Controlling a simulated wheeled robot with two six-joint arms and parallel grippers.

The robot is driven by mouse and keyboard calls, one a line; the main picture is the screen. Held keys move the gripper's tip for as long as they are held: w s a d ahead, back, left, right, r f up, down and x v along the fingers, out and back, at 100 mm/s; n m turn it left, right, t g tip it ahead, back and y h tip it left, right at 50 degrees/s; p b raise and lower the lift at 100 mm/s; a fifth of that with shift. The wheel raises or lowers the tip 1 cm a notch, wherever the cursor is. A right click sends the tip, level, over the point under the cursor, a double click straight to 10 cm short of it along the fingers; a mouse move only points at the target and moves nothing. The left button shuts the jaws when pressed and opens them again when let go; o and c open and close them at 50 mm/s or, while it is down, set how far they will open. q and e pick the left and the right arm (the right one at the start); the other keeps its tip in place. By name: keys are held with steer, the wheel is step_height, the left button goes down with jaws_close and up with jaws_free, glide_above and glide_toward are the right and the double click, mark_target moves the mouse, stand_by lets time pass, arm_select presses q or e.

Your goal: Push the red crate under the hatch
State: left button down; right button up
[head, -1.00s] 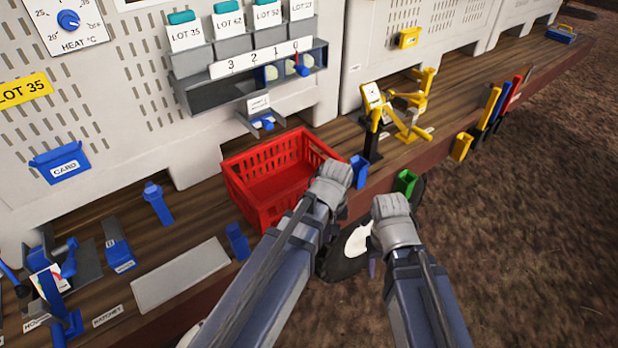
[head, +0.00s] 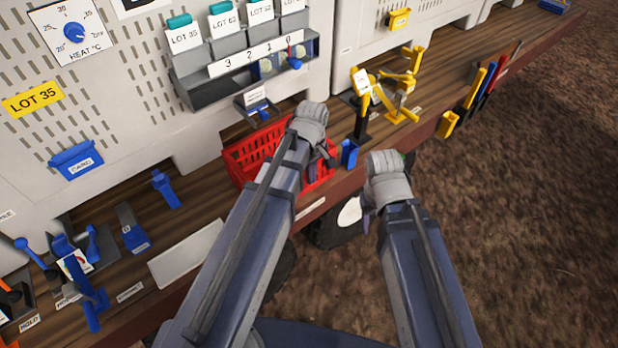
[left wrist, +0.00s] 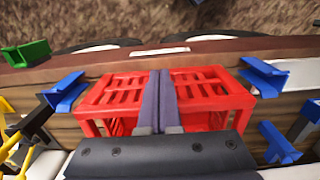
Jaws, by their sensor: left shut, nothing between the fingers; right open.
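The red crate (head: 254,150) stands upright on the wooden ledge, against the grey-white machine, partly hidden by my left arm. The labelled hatch (head: 256,103) sticks out of the wall just behind and above the crate's back edge. My left gripper (head: 324,157) is over the crate, its fingers mostly hidden by the wrist. In the left wrist view its shut, empty fingers (left wrist: 161,90) lie across the middle of the crate (left wrist: 215,90); contact is unclear. My right gripper (head: 368,208) is open and empty, outside the ledge's front edge, its fingers barely visible.
A blue holder (head: 348,153) sits at the ledge edge right of the crate. A yellow device (head: 400,95) stands further right. A pale plate (head: 187,255) and blue levers (head: 75,250) are at left. The chute box (head: 215,87) overhangs behind the crate.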

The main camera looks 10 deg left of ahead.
arm_select(q)
steer(key=a+f+b, duration=0.1)
steer(key=f+b, duration=0.2)
steer(key=w+f+b, duration=0.1)
steer(key=f+b, duration=0.1)
steer(key=f, duration=0.1)
steer(key=w+a+f+b, duration=0.1)
steer(key=f+b, duration=0.2)
steer(key=shift+w+a+f+b, duration=0.1)
steer(key=shift+a+b, duration=0.2)
steer(key=shift+a, duration=0.05)
steer(key=shift+w+a, duration=0.1)
steer(key=shift+a, duration=0.15)
steer(key=w+a, duration=0.4)
steer(key=a, duration=0.1)
steer(key=w+a, duration=0.2)
steer(key=a, duration=0.1)
steer(key=shift+w+a, duration=0.1)
steer(key=shift+w, duration=0.15)
steer(key=shift+s, duration=0.15)
